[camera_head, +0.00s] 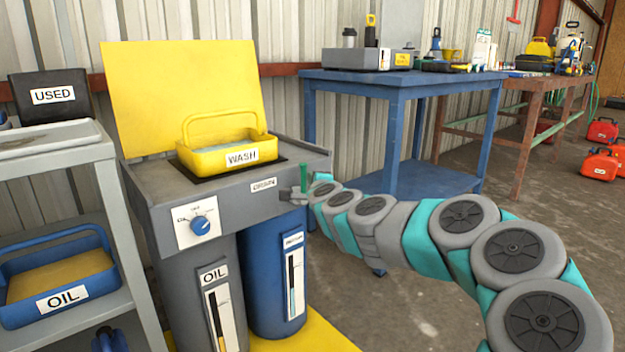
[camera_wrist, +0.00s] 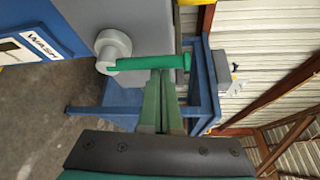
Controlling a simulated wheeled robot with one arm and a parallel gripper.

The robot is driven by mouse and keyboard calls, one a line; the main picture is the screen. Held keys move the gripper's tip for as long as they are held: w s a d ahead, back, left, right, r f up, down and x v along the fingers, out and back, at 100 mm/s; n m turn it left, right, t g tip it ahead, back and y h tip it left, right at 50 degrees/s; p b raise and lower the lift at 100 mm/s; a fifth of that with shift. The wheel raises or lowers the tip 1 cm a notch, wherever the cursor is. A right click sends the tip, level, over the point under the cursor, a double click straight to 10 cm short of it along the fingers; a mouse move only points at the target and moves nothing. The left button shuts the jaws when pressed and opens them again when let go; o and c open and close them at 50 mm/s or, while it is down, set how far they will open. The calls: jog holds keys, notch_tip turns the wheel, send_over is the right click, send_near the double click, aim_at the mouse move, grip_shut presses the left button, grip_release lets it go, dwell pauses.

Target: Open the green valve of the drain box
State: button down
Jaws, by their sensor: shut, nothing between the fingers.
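The drain box (camera_head: 222,207) is a grey sink-like box with a DRAIN label on its front. The green valve lever (camera_head: 303,178) stands upright at its front right corner. In the wrist view, the green lever (camera_wrist: 150,63) reaches across from a round grey valve body (camera_wrist: 113,50) and has a bent end. My gripper (camera_wrist: 161,74) is shut and empty, with its fingertips right beside the middle of the lever. I cannot tell whether they touch it. In the head view, my arm's last links reach the lever from the right, and the fingers are hard to make out.
A yellow WASH basket (camera_head: 228,155) sits in the box under a raised yellow lid (camera_head: 182,90). A blue dial (camera_head: 201,225) is on the front. Grey and blue drums stand below. A blue table (camera_head: 400,82) stands behind my arm. Open floor lies to the right.

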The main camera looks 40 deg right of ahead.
jog(key=shift+d, duration=0.15)
jog(key=s, duration=0.9)
jog(key=shift+s+a, duration=0.25)
jog(key=shift+a, duration=0.1)
dwell(0.5)
dwell(0.5)
